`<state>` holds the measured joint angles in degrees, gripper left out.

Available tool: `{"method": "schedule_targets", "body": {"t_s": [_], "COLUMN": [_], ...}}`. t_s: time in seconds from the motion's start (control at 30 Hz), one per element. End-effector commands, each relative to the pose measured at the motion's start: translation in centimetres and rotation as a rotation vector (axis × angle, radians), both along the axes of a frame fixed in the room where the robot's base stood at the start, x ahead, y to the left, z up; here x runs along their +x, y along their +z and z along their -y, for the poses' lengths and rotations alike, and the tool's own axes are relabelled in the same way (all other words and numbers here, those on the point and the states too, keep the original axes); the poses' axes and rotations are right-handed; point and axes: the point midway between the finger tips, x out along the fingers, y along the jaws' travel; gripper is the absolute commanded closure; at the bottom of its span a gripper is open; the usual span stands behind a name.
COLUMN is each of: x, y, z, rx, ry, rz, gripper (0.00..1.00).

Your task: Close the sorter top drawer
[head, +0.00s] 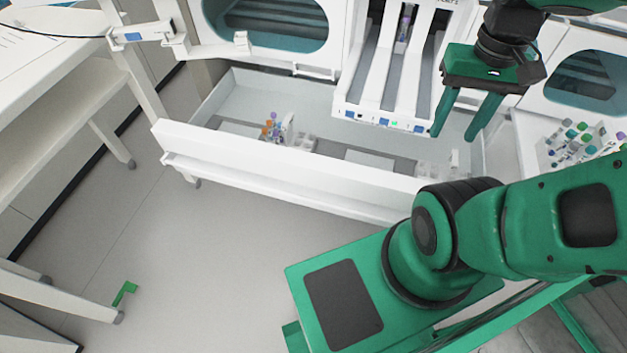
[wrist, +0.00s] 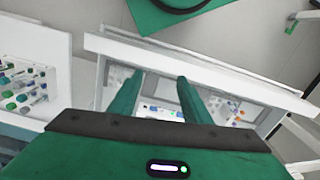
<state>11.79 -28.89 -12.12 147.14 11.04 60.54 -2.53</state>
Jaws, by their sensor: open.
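The sorter (head: 270,30) is a white machine along the back. Its drawer (head: 290,170) is pulled out, with a long white front panel, a handle rail along the front and a grey interior. The drawer front also shows in the wrist view (wrist: 215,75). Inside are small racks and a cluster of capped tubes (head: 274,127). My gripper (head: 453,135) is open and empty, its two green fingers pointing down over the right part of the drawer, behind the front panel. In the wrist view the fingers (wrist: 160,77) reach toward the drawer's inside. I cannot tell whether they touch anything.
A white lane unit (head: 385,95) with a tube in one channel overhangs the drawer. A rack of capped tubes (head: 580,145) stands on a surface at the right. A white bench (head: 50,85) is at the left.

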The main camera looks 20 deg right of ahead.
Motion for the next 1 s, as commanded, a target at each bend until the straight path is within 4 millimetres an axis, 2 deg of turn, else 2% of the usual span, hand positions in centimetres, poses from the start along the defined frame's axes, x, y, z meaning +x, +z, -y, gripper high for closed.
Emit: {"method": "schedule_targets", "body": {"t_s": [0.03,0.17,0.27,0.47,0.6,0.73,0.87,1.0], "x": [0.6,3.7,6.7,12.4,15.5,17.6,18.7,18.7], "y": [-0.1,-0.6,-1.4,-3.3,-5.1,-7.1,-9.4,-11.9], "z": [-0.2,-1.1,-2.7,-7.6,-12.3,-17.5,-23.2,-29.2], "rx": [-0.007,-0.039,-0.069,-0.128,-0.164,-0.196,-0.226,-0.256], "ry": [0.051,0.3,0.565,1.11,1.498,1.856,2.216,2.573], "rz": [-0.003,-0.016,-0.029,-0.057,-0.08,-0.106,-0.133,-0.163], "gripper": [0.69,1.0,1.0,1.0,1.0,1.0,1.0,1.0]}}
